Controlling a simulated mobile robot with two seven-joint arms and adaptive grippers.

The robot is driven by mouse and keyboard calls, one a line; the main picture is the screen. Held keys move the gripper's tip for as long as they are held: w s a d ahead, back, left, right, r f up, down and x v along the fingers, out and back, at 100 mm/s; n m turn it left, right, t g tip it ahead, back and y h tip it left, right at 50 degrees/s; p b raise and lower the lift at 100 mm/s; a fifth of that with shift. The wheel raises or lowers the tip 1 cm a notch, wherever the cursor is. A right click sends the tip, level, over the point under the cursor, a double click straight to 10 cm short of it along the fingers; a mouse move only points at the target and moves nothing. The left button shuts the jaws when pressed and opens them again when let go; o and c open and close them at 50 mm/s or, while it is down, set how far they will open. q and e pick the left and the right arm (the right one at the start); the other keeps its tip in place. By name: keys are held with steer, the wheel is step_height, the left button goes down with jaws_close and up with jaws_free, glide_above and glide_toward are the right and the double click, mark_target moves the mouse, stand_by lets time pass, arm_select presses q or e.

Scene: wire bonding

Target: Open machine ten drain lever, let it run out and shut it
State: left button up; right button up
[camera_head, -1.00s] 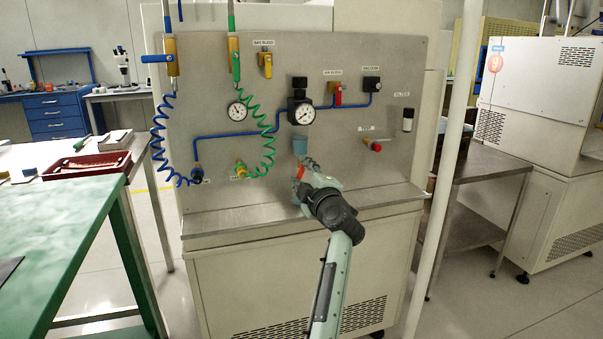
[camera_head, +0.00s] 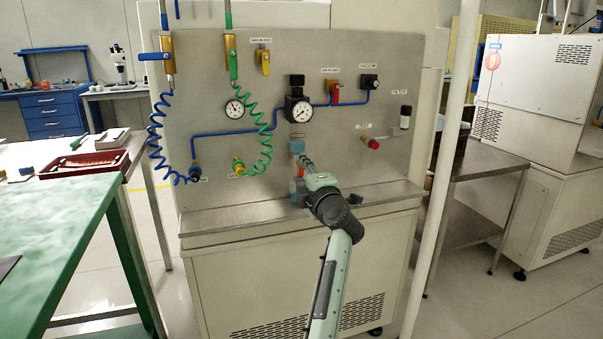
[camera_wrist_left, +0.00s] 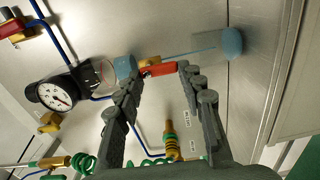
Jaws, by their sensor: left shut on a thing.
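The filter bowl (camera_head: 297,146) under the pressure gauge holds blue liquid. It also shows in the left wrist view (camera_wrist_left: 106,73), mostly clear with blue at its lower end. The red drain lever (camera_wrist_left: 158,70) sits on a small brass valve below the bowl. My left gripper (camera_head: 303,167) is at the panel just below the bowl. In the left wrist view my left gripper (camera_wrist_left: 160,72) has its fingers on either side of the red lever and is shut on it. A thin bluish stream (camera_wrist_left: 190,52) runs from the valve into a clear cup (camera_wrist_left: 207,44) with blue liquid at its bottom.
A round gauge (camera_head: 300,110), a red knob (camera_head: 373,143) and blue and green coiled hoses (camera_head: 160,130) are on the panel. A metal ledge (camera_head: 240,218) runs below. A white post (camera_head: 445,170) stands to the right, a green table (camera_head: 60,225) to the left.

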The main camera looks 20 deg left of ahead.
arm_select(q)
steer(key=shift+f, duration=0.1)
steer(key=o, duration=1.1)
steer(key=shift+s+d, duration=0.15)
steer(key=shift+s, duration=0.05)
steer(key=v, duration=0.7)
